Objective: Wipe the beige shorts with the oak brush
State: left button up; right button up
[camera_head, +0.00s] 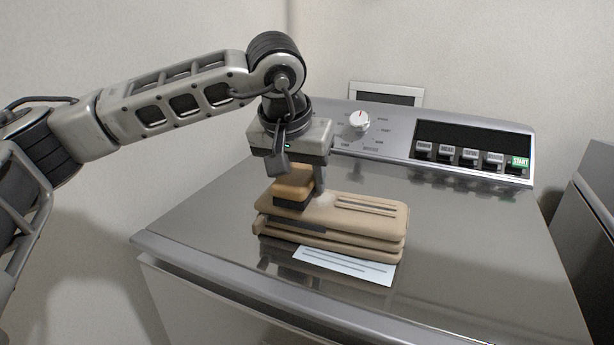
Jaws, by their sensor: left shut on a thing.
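The folded beige shorts (350,225) lie on the washer's closed top, with layered folds facing the front and dark stripes on their upper face. My left gripper (296,190) points down and is shut on the oak brush (292,182), a wooden block with a dark underside. The brush is over the back left part of the shorts, at or just above their top face; I cannot tell whether it touches. A pale patch shows on the shorts just right of the brush. My right gripper is not in view.
The topload washer (470,255) has a shiny grey top. Its control panel (440,140) with a knob (357,122) and several buttons rises at the back. A white paper (345,265) lies in front of the shorts. Another grey appliance (590,210) stands at the right. The right of the top is clear.

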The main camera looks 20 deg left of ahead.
aim_at(300, 172)
pick_arm(q)
jog(key=shift+d+r+p, duration=0.15)
jog(key=shift+r+p, duration=2.25)
jog(key=shift+r, duration=1.6)
jog(key=shift+f, duration=0.1)
